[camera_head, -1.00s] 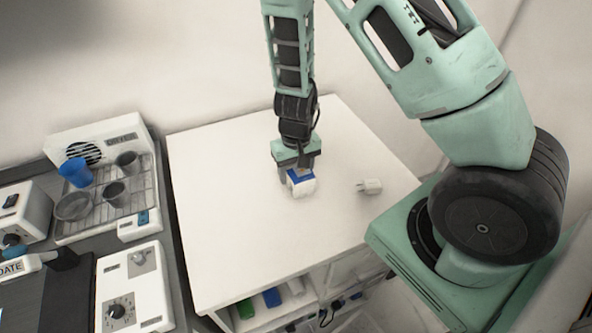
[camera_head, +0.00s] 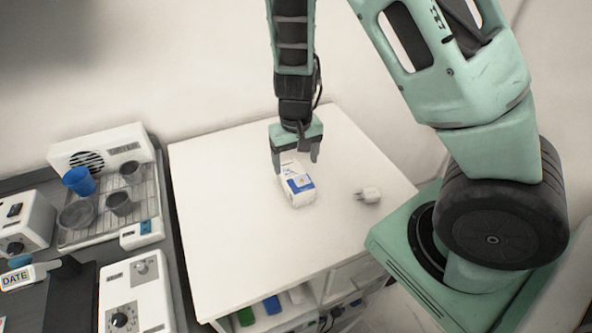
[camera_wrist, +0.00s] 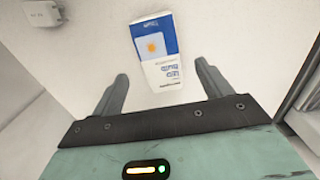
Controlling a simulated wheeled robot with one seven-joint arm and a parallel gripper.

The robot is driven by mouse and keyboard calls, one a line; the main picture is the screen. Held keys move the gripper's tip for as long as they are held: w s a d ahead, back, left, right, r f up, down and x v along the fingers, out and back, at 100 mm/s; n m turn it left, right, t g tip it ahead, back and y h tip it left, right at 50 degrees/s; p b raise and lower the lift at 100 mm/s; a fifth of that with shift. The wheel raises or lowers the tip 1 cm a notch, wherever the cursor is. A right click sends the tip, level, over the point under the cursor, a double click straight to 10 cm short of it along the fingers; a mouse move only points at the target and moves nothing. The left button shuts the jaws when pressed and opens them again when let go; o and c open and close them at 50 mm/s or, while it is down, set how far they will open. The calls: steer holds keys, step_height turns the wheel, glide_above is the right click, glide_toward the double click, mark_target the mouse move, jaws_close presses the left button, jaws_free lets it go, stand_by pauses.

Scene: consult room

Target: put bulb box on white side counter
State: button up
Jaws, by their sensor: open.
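The bulb box (camera_head: 298,185), white and blue with a yellow-orange mark, lies on the white side counter (camera_head: 225,225) near its middle. It also shows in the wrist view (camera_wrist: 158,50), lying flat just beyond the fingertips. My gripper (camera_head: 295,160) is open and empty, above and just behind the box in the head view. In the wrist view its two fingers (camera_wrist: 162,80) are spread apart, with the near end of the box between their tips and clear space on both sides.
A white plug-like adapter (camera_head: 368,194) lies on the counter to the right of the box. At left, a dark bench holds a rack (camera_head: 150,205) with cups and white devices. Shelves under the counter hold coloured items (camera_head: 272,304). The counter's left and front areas are clear.

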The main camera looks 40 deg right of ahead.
mark_target(295, 176)
step_height(295, 176, up, 4)
steer(key=shift+f, duration=0.1)
steer(key=s+a+r+n+y, duration=0.1)
steer(key=s+a+r+n, duration=0.1)
steer(key=s+a+r, duration=0.35)
steer(key=s+a+r+n+y, duration=0.1)
steer(key=s+a+r+n, duration=0.15)
steer(key=a, duration=0.55)
steer(key=s+a+r+n, duration=0.2)
steer(key=s+r, duration=0.1)
steer(key=s, duration=0.3)
steer(key=s+a+r+n+h, duration=0.1)
steer(key=s+r+n, duration=0.2)
steer(key=s, duration=0.2)
steer(key=shift+s+a, duration=0.35)
steer(key=shift+s, duration=0.05)
steer(key=shift+n, duration=0.25)
